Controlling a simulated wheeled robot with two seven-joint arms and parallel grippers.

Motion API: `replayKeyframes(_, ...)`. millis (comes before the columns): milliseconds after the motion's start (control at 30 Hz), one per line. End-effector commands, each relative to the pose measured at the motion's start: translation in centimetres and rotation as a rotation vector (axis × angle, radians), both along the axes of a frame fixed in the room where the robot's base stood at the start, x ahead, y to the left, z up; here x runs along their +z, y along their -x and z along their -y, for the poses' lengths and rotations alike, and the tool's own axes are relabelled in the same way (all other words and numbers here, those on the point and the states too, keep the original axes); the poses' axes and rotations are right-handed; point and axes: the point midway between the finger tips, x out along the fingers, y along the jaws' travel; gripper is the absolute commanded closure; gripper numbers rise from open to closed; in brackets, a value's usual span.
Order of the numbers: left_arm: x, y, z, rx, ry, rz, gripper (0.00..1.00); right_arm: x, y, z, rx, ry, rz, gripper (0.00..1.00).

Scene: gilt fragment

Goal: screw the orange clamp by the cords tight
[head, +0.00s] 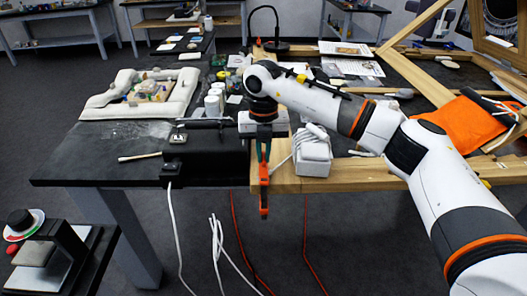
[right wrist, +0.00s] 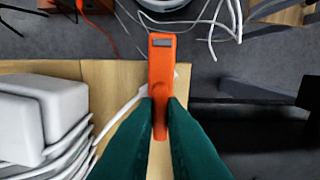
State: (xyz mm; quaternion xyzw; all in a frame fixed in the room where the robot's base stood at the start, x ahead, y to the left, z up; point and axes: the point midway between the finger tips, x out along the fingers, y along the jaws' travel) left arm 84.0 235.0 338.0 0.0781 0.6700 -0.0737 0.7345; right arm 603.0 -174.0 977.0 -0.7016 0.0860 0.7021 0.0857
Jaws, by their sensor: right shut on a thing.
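The orange clamp (head: 264,192) is at the front edge of the wooden table, beside the white block with cords (head: 313,152). Its lower part hangs below the edge. My right gripper (head: 264,158) points down with its dark green fingers around the clamp's upper part. In the right wrist view the orange clamp (right wrist: 162,62) runs between the two fingertips (right wrist: 161,108), which are shut on it. The white block and its looped cords (right wrist: 45,115) are at the left there. The clamp's screw is hard to make out. My left gripper is not in view.
A black table (head: 100,163) adjoins at the left, with a padded white tray (head: 95,106), white jars (head: 212,103) and a swab stick (head: 140,157). An orange cloth (head: 465,122) lies at the right. White and red cables hang below the front edge.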

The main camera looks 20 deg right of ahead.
Motion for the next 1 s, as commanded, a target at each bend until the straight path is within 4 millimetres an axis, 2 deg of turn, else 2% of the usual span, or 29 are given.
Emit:
replayKeyframes(633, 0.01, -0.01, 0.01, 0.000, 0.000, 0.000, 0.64, 0.16, -0.09, 0.03, -0.056, -0.001, 0.003, 1.00)
replayKeyframes(667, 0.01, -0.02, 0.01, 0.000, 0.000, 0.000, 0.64, 0.16, -0.09, 0.03, -0.055, -0.001, 0.003, 0.88)
replayKeyframes(700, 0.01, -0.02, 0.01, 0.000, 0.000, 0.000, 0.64, 0.15, -0.09, 0.03, -0.055, -0.001, 0.003, 0.82)
replayKeyframes(800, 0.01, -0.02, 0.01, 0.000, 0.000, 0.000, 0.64, 0.12, -0.07, 0.03, -0.054, -0.001, 0.003, 0.68)
replayKeyframes(1000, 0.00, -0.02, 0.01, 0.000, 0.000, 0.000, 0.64, 0.05, -0.03, 0.01, -0.053, -0.001, 0.001, 0.68)
